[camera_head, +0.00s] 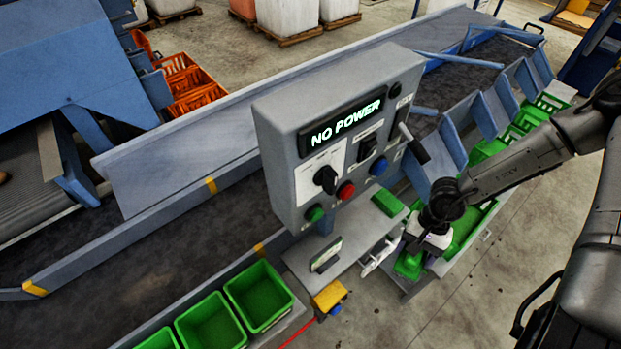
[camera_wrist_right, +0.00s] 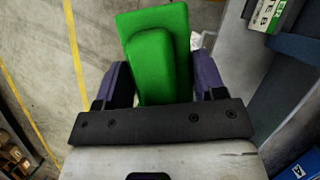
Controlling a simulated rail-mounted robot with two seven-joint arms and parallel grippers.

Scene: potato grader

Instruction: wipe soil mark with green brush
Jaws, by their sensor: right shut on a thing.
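The green brush (camera_head: 408,265) is in my right gripper (camera_head: 416,252), beside the front edge of the small grey shelf below the control box. In the right wrist view the brush (camera_wrist_right: 160,62) is a green block with a wider green part behind it, between the purple fingers of my right gripper (camera_wrist_right: 155,84). The gripper is shut on it. I cannot make out a soil mark in either view. My left gripper is not in view.
The grey control box (camera_head: 280,140) reads NO POWER. A green block (camera_head: 388,203), a small dark-faced holder (camera_head: 326,254) and a white object (camera_head: 380,254) are at the grey shelf (camera_head: 350,262). Green crates (camera_head: 258,294) line the conveyor. Open floor lies in front.

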